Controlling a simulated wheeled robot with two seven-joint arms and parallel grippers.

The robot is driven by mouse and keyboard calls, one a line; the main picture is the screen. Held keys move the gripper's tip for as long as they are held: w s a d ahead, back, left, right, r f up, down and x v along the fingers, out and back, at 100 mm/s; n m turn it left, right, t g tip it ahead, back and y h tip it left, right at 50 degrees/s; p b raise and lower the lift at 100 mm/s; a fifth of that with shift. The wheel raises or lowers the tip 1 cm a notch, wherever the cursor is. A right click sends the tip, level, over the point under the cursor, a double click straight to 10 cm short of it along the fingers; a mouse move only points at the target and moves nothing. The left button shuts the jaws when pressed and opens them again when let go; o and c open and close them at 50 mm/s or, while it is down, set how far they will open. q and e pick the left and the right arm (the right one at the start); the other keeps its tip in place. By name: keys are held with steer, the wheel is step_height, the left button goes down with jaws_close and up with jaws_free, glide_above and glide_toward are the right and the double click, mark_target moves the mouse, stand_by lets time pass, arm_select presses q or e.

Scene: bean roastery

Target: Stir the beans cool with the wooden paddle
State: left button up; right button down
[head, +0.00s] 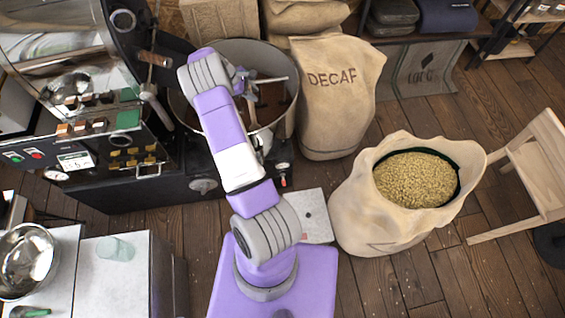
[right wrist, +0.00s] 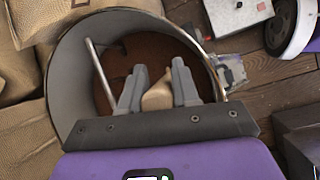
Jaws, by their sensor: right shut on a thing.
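The round metal cooling bin (head: 287,112) stands at the roaster's front, with dark brown beans (head: 270,98) on its floor. My right arm reaches over the bin, and its right gripper (head: 243,83) is above the beans, partly hidden by my own wrist. In the right wrist view, the gripper's grey fingers (right wrist: 158,88) are shut on the tan wooden paddle (right wrist: 158,97). Only a short piece of the paddle shows between the fingers; its lower end is hidden. The bin's wall (right wrist: 75,75) curves around the fingers. My left gripper is not in view.
A pale rod (head: 268,80) crosses the bin near the gripper. The roaster (head: 115,165) stands left. A DECAF sack (head: 330,95) stands close to the bin's right, and an open sack of pale beans (head: 370,215) is nearer. A wooden chair (head: 530,170) is far right.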

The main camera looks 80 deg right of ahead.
steer(key=s+d, duration=0.2)
steer(key=s, duration=0.5)
steer(key=w+a, duration=0.4)
steer(key=w, duration=0.9)
steer(key=s+d, duration=0.4)
steer(key=s, duration=0.9)
steer(key=shift+d, duration=0.2)
stand_by(1.6)
steer(key=shift+r, duration=0.1)
step_height(320, 180, up, 29)
steer(key=p, duration=1.8)
steer(key=shift+p, duration=0.3)
